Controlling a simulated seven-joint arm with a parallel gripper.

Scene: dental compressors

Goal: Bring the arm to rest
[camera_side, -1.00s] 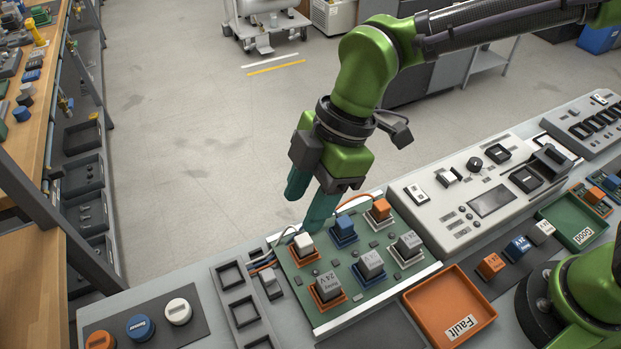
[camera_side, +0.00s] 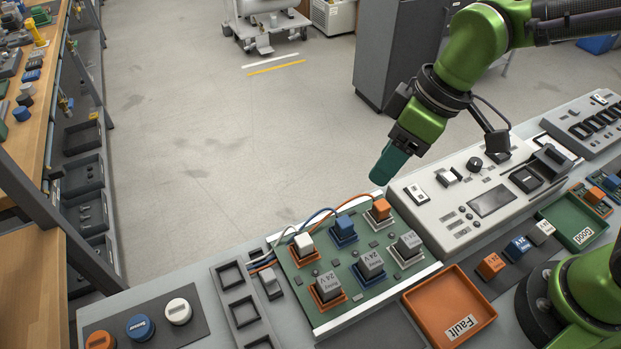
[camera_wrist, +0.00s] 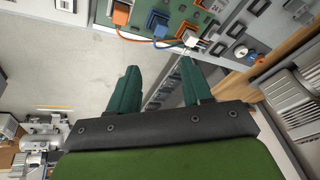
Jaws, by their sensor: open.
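My gripper (camera_side: 388,166) has teal fingers and hangs above the back edge of the bench in the side view, clear of everything. In the wrist view my gripper (camera_wrist: 158,82) shows its two fingers apart with nothing between them. Below and to the left of it in the side view is the green relay board (camera_side: 320,262). The board bears several relays in sockets: a white one (camera_side: 303,243), a blue one (camera_side: 344,226), an orange one (camera_side: 381,208) and grey ones (camera_side: 371,264). Part of the board also shows at the top of the wrist view (camera_wrist: 183,12).
A grey control panel (camera_side: 440,218) lies right of the board. An orange Fault tray (camera_side: 484,303) and a green Good tray (camera_side: 593,228) stand in front. Round caps (camera_side: 140,327) sit at the bench's left end. Open floor lies behind the bench.

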